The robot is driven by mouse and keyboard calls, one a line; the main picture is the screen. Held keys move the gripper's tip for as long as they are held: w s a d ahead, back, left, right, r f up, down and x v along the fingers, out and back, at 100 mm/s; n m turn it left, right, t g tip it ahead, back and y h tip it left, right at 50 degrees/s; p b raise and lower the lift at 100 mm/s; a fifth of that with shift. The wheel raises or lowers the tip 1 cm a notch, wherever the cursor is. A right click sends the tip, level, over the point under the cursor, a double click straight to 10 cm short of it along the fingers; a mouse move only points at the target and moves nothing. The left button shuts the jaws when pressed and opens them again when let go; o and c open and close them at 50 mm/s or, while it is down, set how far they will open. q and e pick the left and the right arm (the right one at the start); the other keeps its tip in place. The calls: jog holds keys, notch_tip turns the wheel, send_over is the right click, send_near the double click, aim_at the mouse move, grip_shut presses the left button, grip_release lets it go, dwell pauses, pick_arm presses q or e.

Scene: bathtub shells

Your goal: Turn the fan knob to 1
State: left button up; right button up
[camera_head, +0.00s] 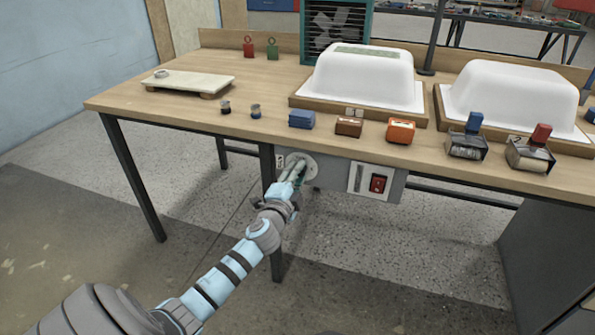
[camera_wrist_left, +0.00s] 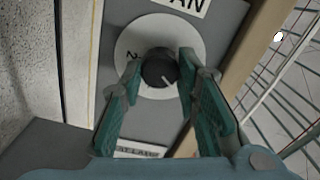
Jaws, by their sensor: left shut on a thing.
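The fan knob (camera_wrist_left: 160,68) is dark and round, on a pale round dial plate (camera_wrist_left: 146,35). A "2" shows at the left of the dial, and a white mark on the knob points to the picture's lower right. My left gripper (camera_wrist_left: 160,75) is shut on the knob, one green finger on each side. In the head view my left gripper (camera_head: 298,174) reaches up to the dial plate (camera_head: 307,160) on the panel under the table's front edge. The fingers hide part of the dial, and I see no "1". My right gripper is not in view.
A red rocker switch (camera_head: 377,184) sits on the same panel, right of the dial. The wooden table (camera_head: 200,118) carries two white tub shells (camera_head: 362,78), small coloured blocks and tape dispensers. A teal-framed box (camera_head: 368,22) stands behind. The floor in front is clear.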

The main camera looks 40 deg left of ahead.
pick_arm(q)
jog(key=shift+f+m+p, duration=0.1)
jog(key=shift+m+p, duration=1.45)
jog(key=shift+m, duration=4.05)
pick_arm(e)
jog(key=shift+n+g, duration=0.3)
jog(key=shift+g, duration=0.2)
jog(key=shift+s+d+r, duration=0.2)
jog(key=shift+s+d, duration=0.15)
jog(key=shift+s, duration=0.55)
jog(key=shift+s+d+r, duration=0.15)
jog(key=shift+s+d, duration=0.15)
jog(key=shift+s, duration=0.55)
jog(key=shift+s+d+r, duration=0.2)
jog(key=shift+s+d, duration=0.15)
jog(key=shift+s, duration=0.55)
pick_arm(q)
jog(key=o, duration=1.2)
jog(key=shift+c, duration=0.2)
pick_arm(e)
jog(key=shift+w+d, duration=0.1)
